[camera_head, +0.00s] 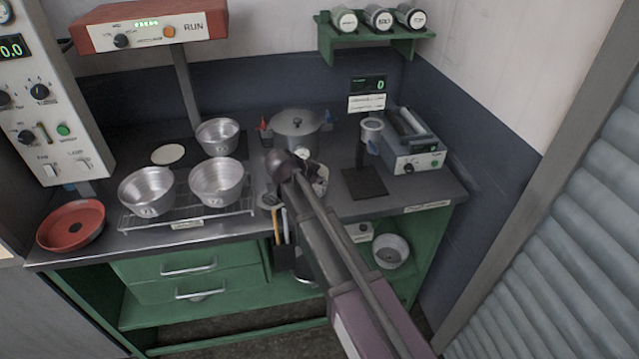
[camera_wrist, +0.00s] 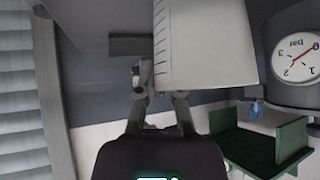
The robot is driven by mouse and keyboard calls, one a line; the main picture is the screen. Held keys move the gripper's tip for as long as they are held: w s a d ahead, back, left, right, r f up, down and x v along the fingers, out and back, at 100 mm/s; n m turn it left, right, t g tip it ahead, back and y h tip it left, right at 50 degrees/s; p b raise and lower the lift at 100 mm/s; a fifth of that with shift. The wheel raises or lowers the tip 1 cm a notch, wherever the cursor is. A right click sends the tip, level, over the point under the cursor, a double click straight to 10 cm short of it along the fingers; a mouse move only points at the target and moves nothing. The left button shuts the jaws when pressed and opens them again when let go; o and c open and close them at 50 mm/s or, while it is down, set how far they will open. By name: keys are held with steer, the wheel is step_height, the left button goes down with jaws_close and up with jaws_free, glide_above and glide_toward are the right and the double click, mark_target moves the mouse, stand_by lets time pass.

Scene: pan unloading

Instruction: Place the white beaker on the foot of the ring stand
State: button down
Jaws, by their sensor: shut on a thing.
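The white beaker (camera_wrist: 205,50) fills the upper middle of the wrist view, with graduation marks along its side. My gripper (camera_wrist: 160,93) is shut on it; the beaker hides part of the fingers. In the head view my arm covers most of the gripper and beaker, near the middle of the counter. The ring stand's black foot (camera_head: 364,184) lies flat on the counter to the right of my arm, and its top looks bare. A pale cup-like piece (camera_head: 371,131) sits above the foot, beside the post. The beaker is to the left of the foot, apart from it.
A lidded pot (camera_head: 298,128) stands behind my gripper; a gauge (camera_wrist: 297,57) is close to the beaker. A grey instrument (camera_head: 412,145) stands right of the ring stand. Several metal pans (camera_head: 217,182) and a red dish (camera_head: 71,226) are at left. A green shelf (camera_head: 376,40) hangs above.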

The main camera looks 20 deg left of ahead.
steer(key=shift+r, duration=0.2)
step_height(320, 180, up, 10)
steer(key=p, duration=1)
steer(key=shift+f, duration=0.2)
stand_by(0.5)
